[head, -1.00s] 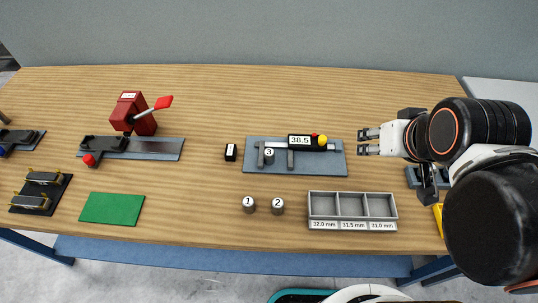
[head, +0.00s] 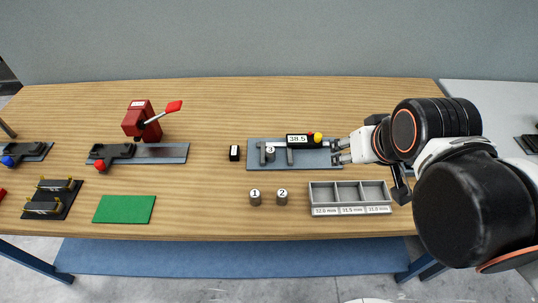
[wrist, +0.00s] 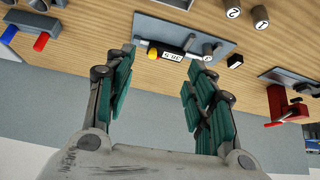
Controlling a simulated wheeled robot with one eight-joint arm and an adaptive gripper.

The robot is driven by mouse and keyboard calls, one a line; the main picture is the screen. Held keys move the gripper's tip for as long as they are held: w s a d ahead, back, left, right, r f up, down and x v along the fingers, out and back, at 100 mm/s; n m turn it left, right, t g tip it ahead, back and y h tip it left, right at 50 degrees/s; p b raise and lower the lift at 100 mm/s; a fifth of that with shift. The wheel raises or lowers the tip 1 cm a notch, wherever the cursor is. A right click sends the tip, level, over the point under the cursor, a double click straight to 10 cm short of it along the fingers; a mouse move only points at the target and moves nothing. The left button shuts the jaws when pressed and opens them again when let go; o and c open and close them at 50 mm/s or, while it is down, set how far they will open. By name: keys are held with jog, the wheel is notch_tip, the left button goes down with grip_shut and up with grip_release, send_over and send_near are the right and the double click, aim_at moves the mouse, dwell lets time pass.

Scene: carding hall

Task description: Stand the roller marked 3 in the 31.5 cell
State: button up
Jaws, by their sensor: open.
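The roller marked 3 (head: 270,153) stands upright between the jaws of the caliper (head: 300,141), whose display reads 38.5, on a blue-grey plate. It also shows small in the wrist view (wrist: 208,49). The grey tray (head: 350,210) has three empty cells labelled 32.0, 31.5 and 31.0 mm from left to right; the 31.5 cell (head: 349,192) is the middle one. My gripper (head: 337,151) is open and empty at the right end of the caliper plate, to the right of roller 3. In the wrist view its green-padded fingers (wrist: 162,65) are apart.
Rollers marked 1 (head: 255,197) and 2 (head: 282,197) stand left of the tray. A small black block (head: 234,153) lies left of the caliper plate. Farther left are a red device with a lever (head: 142,121) and a green mat (head: 125,209). Table between is clear.

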jog(key=n+g+y+p, duration=0.1)
jog(key=n+g+p, duration=0.1)
jog(key=n+g, duration=0.15)
send_over(271, 149)
jog(key=s+d, duration=0.1)
jog(key=s, duration=0.2)
notch_tip(271, 149, down, 14)
jog(key=shift+t, duration=0.35)
jog(key=shift+a+b+x, duration=0.2)
jog(key=shift+b+x, duration=1.6)
jog(key=shift+x, duration=1.1)
jog(key=shift+w+r, duration=0.1)
jog(key=shift+r, duration=0.1)
grip_shut()
